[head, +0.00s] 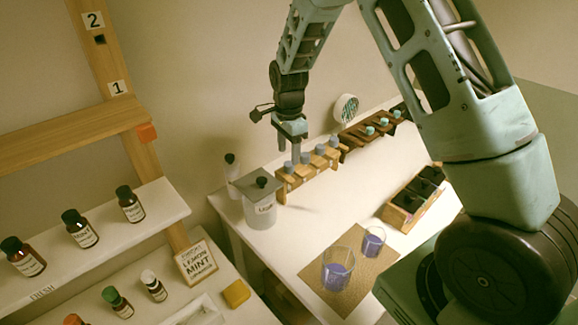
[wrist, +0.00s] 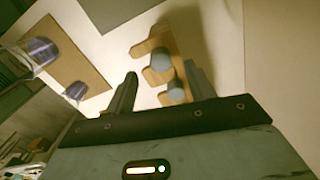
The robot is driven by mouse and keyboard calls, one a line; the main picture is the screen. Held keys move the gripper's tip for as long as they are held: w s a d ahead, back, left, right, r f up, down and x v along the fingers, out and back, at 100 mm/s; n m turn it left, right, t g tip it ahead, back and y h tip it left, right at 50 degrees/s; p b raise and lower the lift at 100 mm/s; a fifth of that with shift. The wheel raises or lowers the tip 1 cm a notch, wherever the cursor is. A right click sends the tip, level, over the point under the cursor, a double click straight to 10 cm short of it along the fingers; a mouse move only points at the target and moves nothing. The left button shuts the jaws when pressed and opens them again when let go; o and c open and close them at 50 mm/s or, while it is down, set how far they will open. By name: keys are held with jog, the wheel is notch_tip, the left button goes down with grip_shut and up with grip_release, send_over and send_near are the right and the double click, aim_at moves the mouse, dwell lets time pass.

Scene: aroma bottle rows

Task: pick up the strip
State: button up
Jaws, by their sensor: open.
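I cannot make out a separate thin strip; the strip-like pieces are two notched wooden racks. The light wooden rack (head: 284,182) holds several blue-grey-capped vials (head: 319,150). Behind it to the right is a dark wooden rack (head: 352,146) with teal-capped vials (head: 384,122). My gripper (head: 290,153) points down, open and empty, over the left end of the light rack. In the wrist view my gripper (wrist: 160,72) has its fingers apart, with the light rack (wrist: 152,45) and two round blue-grey caps (wrist: 161,60) just beyond and between the tips.
A lidded jar (head: 261,212) stands just left of the light rack, with a white bottle (head: 232,168) behind it. Two glasses with purple contents (head: 338,270) stand on a brown mat (head: 330,299). A compartmented box (head: 401,214) lies at right. Shelves with bottles are at left.

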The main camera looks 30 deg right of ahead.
aim_at(289, 163)
jog(key=shift+d+f+p, duration=0.15)
jog(key=shift+f+p, duration=0.65)
jog(key=shift+f, duration=1.2)
jog(key=c, duration=0.9)
notch_tip(289, 163, up, 18)
jog(key=b, duration=0.4)
jog(key=shift+b, duration=0.4)
